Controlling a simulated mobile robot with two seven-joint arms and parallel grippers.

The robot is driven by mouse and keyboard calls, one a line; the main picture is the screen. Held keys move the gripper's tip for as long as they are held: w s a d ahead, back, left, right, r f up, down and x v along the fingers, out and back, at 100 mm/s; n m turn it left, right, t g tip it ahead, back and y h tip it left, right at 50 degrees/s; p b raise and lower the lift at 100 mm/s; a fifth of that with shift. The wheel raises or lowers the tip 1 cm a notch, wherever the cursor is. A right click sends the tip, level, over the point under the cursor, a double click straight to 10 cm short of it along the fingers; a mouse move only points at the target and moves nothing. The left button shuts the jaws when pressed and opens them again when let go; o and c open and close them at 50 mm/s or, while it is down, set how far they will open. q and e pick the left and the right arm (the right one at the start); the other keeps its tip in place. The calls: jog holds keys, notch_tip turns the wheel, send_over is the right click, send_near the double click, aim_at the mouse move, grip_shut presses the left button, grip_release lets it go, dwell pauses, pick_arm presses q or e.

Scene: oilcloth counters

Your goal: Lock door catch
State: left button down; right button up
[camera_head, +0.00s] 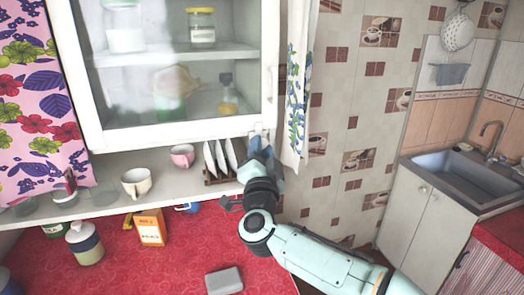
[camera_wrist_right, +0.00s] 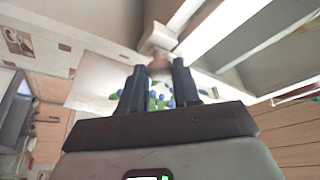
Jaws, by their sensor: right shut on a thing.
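The white wall cabinet's glass door (camera_head: 182,132) fills the upper left of the head view and looks closed against its frame. A small pale catch (camera_head: 265,131) sits at the door's lower right corner. In the right wrist view the catch (camera_wrist_right: 157,42) shows as a whitish block at the fingertips. My right gripper (camera_head: 259,145) reaches up from below to this corner and is shut on the catch; its two dark fingers (camera_wrist_right: 160,70) stand on either side of it. The fingers hide part of the catch, so its exact turn cannot be told. My left gripper is not in view.
A plate rack (camera_head: 220,178), pink cup (camera_head: 182,155) and cream cup (camera_head: 136,182) stand on the shelf below the door. A floral curtain (camera_head: 299,90) hangs close right of the catch. An orange box (camera_head: 151,228) and jar (camera_head: 84,243) stand on the red counter.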

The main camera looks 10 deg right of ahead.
dwell(0.4)
jog(key=o, duration=1)
jog(key=shift+o, duration=0.2)
pick_arm(q)
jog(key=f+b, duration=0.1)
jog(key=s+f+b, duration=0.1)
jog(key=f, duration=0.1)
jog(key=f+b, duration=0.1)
jog(key=b, duration=0.1)
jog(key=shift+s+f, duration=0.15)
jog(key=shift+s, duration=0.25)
pick_arm(e)
jog(key=v, duration=1.3)
jog(key=shift+f, duration=0.15)
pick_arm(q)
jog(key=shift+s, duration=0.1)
pick_arm(e)
jog(key=shift+s, duration=0.1)
